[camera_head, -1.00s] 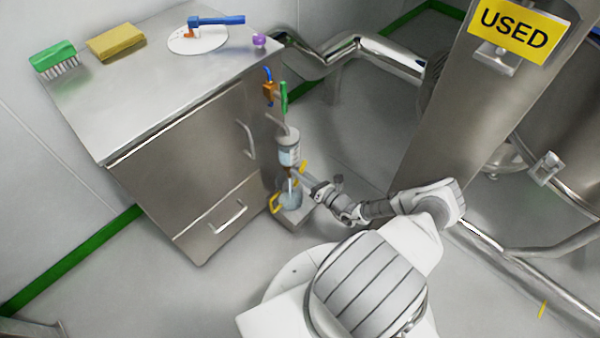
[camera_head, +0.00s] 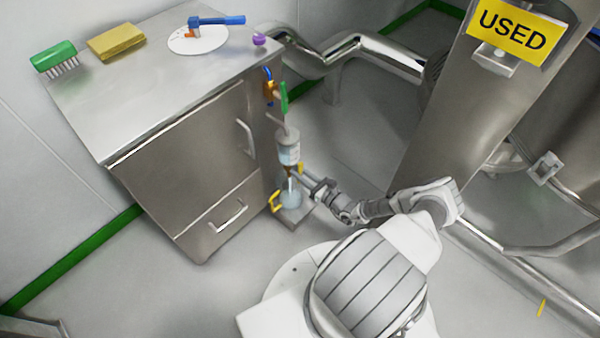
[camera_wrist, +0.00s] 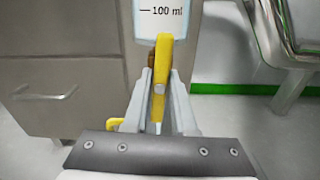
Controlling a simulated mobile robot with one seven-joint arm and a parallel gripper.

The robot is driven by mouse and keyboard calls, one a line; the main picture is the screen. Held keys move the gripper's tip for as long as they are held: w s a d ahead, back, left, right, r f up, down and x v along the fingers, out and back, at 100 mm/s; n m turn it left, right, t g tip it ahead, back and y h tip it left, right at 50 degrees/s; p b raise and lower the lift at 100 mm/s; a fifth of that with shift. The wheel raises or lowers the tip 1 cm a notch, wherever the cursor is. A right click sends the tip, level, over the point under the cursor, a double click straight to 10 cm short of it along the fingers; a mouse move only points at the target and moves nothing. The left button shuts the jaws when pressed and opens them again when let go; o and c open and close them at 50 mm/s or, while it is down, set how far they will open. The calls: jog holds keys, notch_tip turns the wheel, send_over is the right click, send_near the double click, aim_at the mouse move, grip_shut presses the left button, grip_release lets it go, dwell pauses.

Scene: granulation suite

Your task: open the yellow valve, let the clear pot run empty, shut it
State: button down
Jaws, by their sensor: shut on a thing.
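The clear pot (camera_head: 289,152) is upright on a stand beside the steel cabinet. In the wrist view its lower part (camera_wrist: 188,22) shows a 100 ml mark; I cannot make out a liquid level. The yellow valve (camera_wrist: 162,60) is below the pot, its lever roughly upright in the wrist picture. My gripper (camera_wrist: 160,98) is shut on this lever, one finger on each side. In the head view my gripper (camera_head: 305,178) reaches the valve from the right. A jug (camera_head: 290,197) with a yellow handle stands beneath, holding bluish liquid. A pale streak shows between valve and jug.
Green (camera_head: 284,97) and blue (camera_head: 268,73) valve handles sit on piping above the pot. The cabinet top (camera_head: 150,100) carries a brush, a sponge, a white disc with a blue-handled tool, and a purple knob. A steel column (camera_head: 440,140) stands to the right.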

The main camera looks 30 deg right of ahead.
jog(key=c, duration=0.7)
grip_release()
jog(key=p+v, duration=0.2)
jog(key=v, duration=1.5)
jog(key=shift+s, duration=0.2)
jog(key=shift+r, duration=0.15)
